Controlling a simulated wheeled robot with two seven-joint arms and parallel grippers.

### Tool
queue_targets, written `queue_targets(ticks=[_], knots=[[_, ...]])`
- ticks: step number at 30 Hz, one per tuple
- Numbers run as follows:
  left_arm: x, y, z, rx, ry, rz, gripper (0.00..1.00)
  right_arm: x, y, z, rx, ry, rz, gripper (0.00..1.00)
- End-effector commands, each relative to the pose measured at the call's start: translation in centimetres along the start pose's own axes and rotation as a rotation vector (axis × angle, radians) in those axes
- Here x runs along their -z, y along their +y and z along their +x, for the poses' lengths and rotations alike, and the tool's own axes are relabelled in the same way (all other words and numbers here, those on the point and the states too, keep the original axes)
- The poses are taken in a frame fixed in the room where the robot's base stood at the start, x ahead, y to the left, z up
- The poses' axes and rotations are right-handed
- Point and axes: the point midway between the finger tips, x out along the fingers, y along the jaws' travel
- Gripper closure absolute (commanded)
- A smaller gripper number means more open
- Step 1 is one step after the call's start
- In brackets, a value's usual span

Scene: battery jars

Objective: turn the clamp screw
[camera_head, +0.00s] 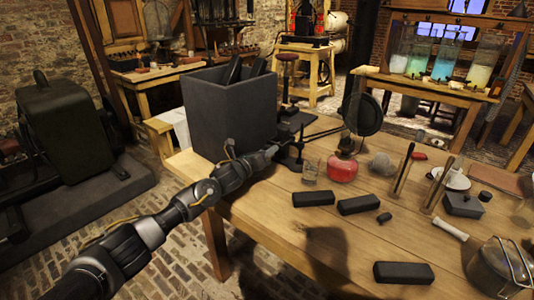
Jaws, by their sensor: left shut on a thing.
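My left gripper (272,151) reaches in from the left over the table's left part. Its fingertips are closed at the near side of a small dark clamp (298,149). The clamp stands by the large grey box, with a thin dark rod running from it toward a round black disc. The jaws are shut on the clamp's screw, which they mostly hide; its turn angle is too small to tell. My right gripper is not in view.
The grey box (228,112) stands close behind my left wrist. A red glass lamp (343,166) and a small glass jar (310,169) stand right of the clamp. Several black blocks lie on the wooden table (270,208). The table's front left is clear.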

Motion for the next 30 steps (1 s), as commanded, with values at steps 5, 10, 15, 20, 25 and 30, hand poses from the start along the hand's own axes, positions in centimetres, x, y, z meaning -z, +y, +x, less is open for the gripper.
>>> queue_targets(ticks=[5, 10, 15, 20, 25, 30], knots=[[0.10, 0.05, -0.02, -0.002, 0.001, -0.075, 0.92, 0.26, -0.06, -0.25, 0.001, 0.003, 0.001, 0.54], [0.08, 0.04, -0.01, -0.002, 0.001, -0.111, 0.92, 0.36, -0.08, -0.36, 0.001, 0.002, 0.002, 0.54], [0.09, 0.04, -0.01, -0.002, 0.001, -0.121, 0.92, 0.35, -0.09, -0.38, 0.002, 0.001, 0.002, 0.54], [0.09, 0.03, -0.01, -0.002, 0.001, -0.121, 0.92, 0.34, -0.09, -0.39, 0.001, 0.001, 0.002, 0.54], [0.10, 0.04, -0.01, -0.002, 0.001, -0.120, 0.62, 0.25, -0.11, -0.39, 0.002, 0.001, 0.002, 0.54], [0.07, 0.00, 0.01, -0.001, 0.001, -0.120, 0.47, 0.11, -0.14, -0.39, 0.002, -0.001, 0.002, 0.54]])
